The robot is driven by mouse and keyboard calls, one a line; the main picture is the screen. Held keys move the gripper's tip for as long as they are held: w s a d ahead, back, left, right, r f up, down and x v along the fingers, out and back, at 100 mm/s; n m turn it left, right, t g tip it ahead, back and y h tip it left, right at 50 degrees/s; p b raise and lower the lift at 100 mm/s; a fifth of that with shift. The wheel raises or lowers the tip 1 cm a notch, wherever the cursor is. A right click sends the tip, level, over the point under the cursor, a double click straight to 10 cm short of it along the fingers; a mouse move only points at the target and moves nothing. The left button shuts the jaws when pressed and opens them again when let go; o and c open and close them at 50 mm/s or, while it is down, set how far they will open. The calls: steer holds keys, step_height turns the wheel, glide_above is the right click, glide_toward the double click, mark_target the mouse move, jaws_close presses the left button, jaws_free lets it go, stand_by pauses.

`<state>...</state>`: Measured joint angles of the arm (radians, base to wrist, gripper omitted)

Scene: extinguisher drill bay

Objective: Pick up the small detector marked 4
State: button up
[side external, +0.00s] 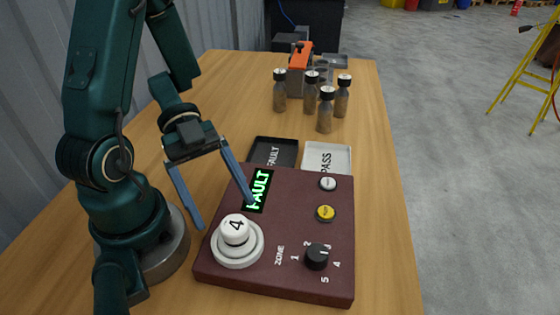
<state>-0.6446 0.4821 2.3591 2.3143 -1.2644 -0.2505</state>
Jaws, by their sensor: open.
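The small white detector marked 4 (235,229) sits on a round white base (238,252) at the front left of the dark red panel (300,226). My gripper (225,212) is open and empty, with its two blue-grey fingers pointing down. One finger is left of the detector, and the other reaches over the panel, in front of part of the lit display (262,186). The fingertips look apart from the detector, but I cannot tell their exact depth.
The display reads FAULT in green. The panel has a black zone knob (317,256), a yellow button (325,213) and a white button (328,184). Behind it lie a black FAULT tray (262,147) and a white PASS tray (340,150). Several bottles (326,110) stand farther back.

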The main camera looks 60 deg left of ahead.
mark_target(228, 216)
steer(key=shift+x, duration=2.55)
jaws_close()
steer(key=shift+r, duration=0.1)
